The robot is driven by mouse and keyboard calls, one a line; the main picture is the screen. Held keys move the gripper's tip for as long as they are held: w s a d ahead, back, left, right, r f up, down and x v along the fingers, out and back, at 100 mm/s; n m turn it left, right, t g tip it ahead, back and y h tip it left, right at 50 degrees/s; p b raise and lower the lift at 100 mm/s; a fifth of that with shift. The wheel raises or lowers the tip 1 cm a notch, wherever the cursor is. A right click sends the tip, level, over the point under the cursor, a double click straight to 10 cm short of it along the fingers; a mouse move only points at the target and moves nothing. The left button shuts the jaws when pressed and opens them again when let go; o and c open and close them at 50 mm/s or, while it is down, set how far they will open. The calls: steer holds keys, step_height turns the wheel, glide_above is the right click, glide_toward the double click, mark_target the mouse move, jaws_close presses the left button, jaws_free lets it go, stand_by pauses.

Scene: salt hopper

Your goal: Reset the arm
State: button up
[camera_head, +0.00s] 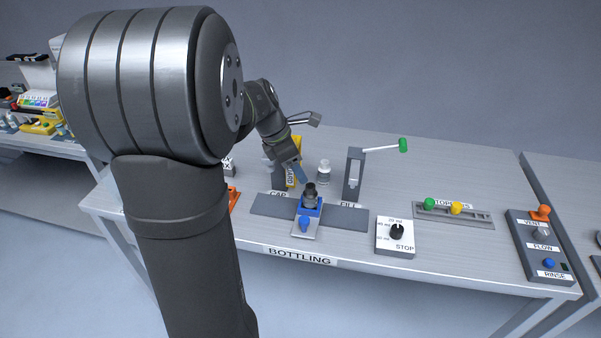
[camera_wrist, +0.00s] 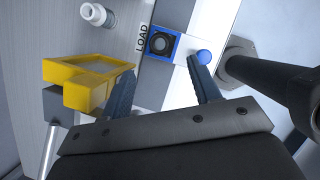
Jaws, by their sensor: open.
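My gripper (camera_wrist: 160,82) is open and empty in the wrist view, its two dark blue-grey fingers apart. In the head view my gripper (camera_head: 301,172) hangs low over the bottling bench, just behind the blue carriage; its fingertips are partly hidden there. The blue carriage (camera_head: 304,224) holds a dark-topped bottle (camera_head: 310,190) upright. The wrist view shows the bottle's round black top (camera_wrist: 161,43) in the blue holder beside the word LOAD, with a round blue knob (camera_wrist: 204,57) close to one finger. No finger visibly touches the bottle.
A small white-capped bottle (camera_head: 323,172) stands behind the carriage. A yellow frame (camera_wrist: 75,75) is beside the left finger. The FILL post (camera_head: 354,176) carries a green-tipped lever (camera_head: 403,145). A dial box (camera_head: 396,238), slider rail (camera_head: 478,217) and button panel (camera_head: 540,245) lie right.

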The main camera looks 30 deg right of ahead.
mark_target(313, 187)
stand_by(0.3)
steer(key=x, duration=1.2)
steer(key=shift+s+d+f, duration=0.1)
steer(key=shift+f, duration=0.25)
step_height(313, 187, up, 3)
steer(key=shift+r, duration=0.8)
steer(key=shift+f, duration=0.1)
